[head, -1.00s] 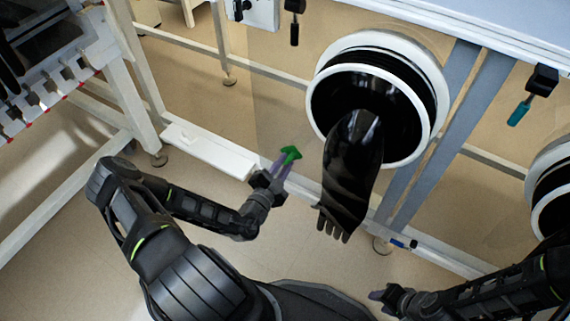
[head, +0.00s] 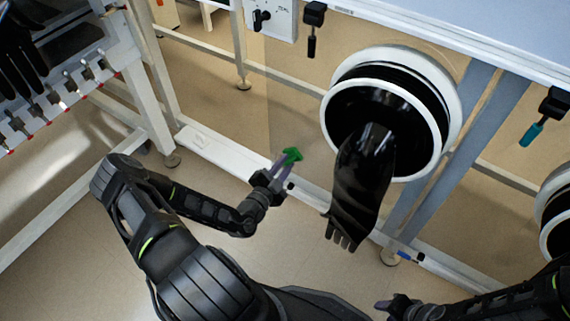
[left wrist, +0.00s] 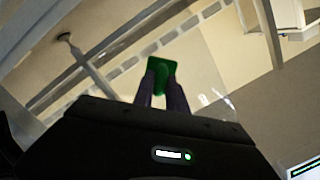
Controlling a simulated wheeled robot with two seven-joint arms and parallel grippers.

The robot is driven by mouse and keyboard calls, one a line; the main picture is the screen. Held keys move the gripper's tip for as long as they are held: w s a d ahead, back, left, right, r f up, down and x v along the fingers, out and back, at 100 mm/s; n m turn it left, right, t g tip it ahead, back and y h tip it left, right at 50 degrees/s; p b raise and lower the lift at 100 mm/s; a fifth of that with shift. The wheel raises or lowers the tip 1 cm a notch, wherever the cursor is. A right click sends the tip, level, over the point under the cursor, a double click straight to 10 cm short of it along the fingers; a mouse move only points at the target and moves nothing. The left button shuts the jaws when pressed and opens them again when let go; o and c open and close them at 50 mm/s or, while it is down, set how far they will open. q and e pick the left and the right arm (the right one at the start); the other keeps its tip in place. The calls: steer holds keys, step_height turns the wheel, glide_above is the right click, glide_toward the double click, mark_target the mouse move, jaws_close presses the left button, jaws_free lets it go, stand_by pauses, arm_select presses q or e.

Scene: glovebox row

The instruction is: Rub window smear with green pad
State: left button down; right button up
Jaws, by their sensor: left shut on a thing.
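The green pad (head: 292,155) is between the fingertips of my left gripper (head: 282,167), which is shut on it, left of the glove port. The pad also shows in the left wrist view (left wrist: 161,76), at the tips of the purple-grey fingers (left wrist: 162,90). The clear window (head: 300,125) is a faint pane around the port. In the left wrist view, pale whitish marks (left wrist: 230,103) show on the pane to the right of the pad; I cannot tell whether they are smear or reflection. My right gripper (head: 384,305) is low at the right, its fingers too small to read.
A white-ringed port (head: 452,100) with a hanging black glove (head: 362,190) is right of my left gripper. A lower white rail (head: 225,160) runs below. A second port (head: 556,240) is at the right edge. Tools hang from clips (head: 530,133) above.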

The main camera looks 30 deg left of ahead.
arm_select(q)
steer(key=shift+w+r, duration=0.1)
steer(key=shift+r, duration=0.45)
steer(key=shift+d, duration=0.1)
steer(key=shift+d+p, duration=1)
steer(key=shift+d, duration=1)
steer(key=shift+d, duration=0.1)
steer(key=shift+d+p, duration=0.4)
steer(key=shift+d, duration=0.5)
steer(key=shift+d+f, duration=0.1)
steer(key=shift+d, duration=0.85)
